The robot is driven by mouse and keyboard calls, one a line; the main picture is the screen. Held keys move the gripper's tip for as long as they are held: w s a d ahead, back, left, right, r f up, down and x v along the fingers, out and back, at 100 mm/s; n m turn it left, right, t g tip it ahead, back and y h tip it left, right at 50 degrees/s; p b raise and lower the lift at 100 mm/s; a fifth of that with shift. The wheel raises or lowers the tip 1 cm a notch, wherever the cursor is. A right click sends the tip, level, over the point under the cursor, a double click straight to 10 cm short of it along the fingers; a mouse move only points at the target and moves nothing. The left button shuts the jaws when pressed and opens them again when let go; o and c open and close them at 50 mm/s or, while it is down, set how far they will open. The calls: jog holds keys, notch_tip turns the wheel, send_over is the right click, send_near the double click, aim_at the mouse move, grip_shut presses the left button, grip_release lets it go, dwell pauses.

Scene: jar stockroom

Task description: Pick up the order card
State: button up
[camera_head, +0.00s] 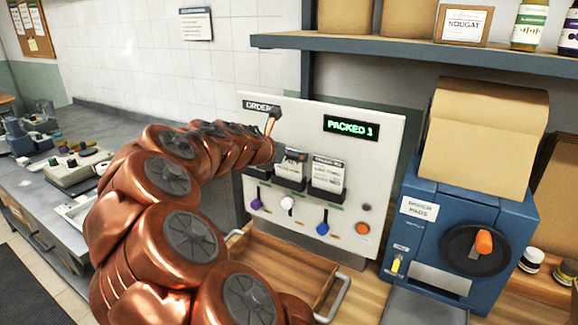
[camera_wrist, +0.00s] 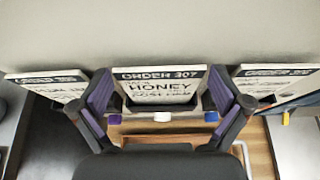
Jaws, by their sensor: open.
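Three white order cards with dark header strips stand in a row on the panel. In the wrist view the middle card (camera_wrist: 160,88), reading "ORDER 307" and "HONEY", sits between the purple-padded fingers of my gripper (camera_wrist: 160,95). The fingers are spread apart, one beside each side of the card, with nothing gripped. A left card (camera_wrist: 48,84) and a right card (camera_wrist: 272,80) lie outside the fingers.
The white panel (camera_head: 384,150) has a "PACKED 1" display (camera_head: 350,127), purple, white and blue levers, and an orange button (camera_head: 362,228). A wooden tray (camera_head: 295,262) with a metal handle lies below. A blue machine (camera_head: 510,215) stands right; a shelf (camera_head: 400,49) runs above.

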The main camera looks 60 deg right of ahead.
aim_at(290, 142)
jog(key=shift+c, duration=0.4)
jog(key=c, duration=0.4)
jog(key=shift+c, duration=0.2)
jog(key=shift+r+b, duration=0.4)
jog(key=shift+r, duration=1.3)
jog(key=shift+s+a+r, duration=0.1)
jog(key=shift+s+a, duration=0.05)
jog(key=shift+a, duration=0.15)
jog(key=s+a+r+b, duration=0.1)
jog(key=s+a+b, duration=0.1)
jog(key=s+a, duration=0.7)
jog(key=a, duration=0.3)
jog(key=shift+s+r+b, duration=0.25)
jog(key=shift+s+b, duration=0.05)
jog(key=shift+b, duration=0.1)
